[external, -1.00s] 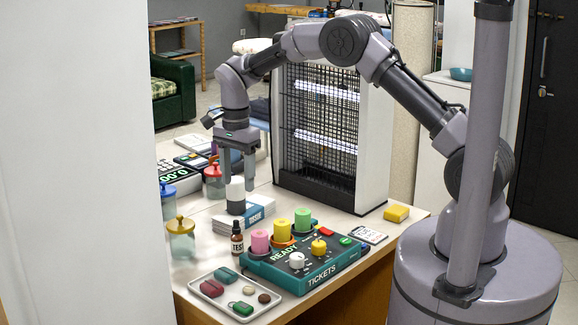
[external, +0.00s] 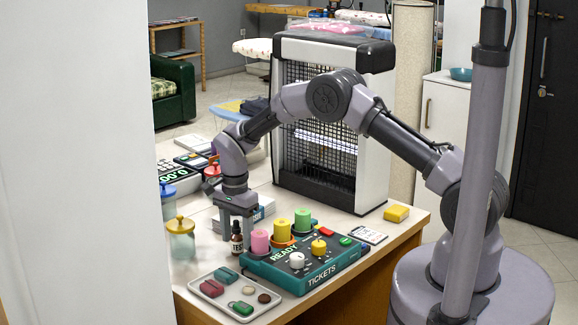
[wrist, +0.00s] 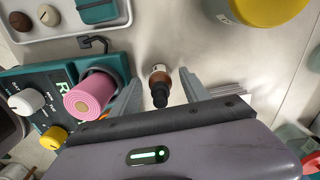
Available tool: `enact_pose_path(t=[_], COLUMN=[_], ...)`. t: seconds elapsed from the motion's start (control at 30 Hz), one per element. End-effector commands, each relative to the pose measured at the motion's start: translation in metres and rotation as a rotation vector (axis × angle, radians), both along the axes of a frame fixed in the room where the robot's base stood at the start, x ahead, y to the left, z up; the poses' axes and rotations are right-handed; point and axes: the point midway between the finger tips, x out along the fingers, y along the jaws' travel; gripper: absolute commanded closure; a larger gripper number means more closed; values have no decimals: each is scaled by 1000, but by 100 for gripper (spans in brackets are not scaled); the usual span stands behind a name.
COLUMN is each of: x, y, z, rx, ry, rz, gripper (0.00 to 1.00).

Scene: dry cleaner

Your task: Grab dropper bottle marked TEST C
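The dropper bottle (external: 237,246) is small and brown with a black top and a white label. It stands upright on the counter, left of the pink roll. Its label is too small and covered to read now. My gripper (external: 237,236) points down over it, one finger on each side. In the wrist view the bottle (wrist: 157,76) shows between the open fingers of my gripper (wrist: 156,82), with a gap on both sides. The fingers do not appear to touch it.
The teal ticket device (external: 300,275) with a pink roll (external: 260,242) and other rolls stands close on the right. A tray (external: 213,299) with small items lies in front. A yellow-lidded jar (external: 181,241) stands to the left. A tall heater-like unit (external: 375,150) is behind.

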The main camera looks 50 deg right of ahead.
Motion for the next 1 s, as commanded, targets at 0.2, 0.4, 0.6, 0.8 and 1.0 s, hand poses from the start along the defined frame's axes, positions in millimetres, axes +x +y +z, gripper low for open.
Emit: enact_pose_path(t=[0.2,0.4,0.6,0.8,1.0], x=[0,0,1,1,0], y=[0,0,0,0,0], z=[0,1,14,70,100], rx=[0,0,0,-1,0], ry=[0,0,-2,-3,-1], rz=[0,0,0,0,0], gripper=[90,100,100,100,100])
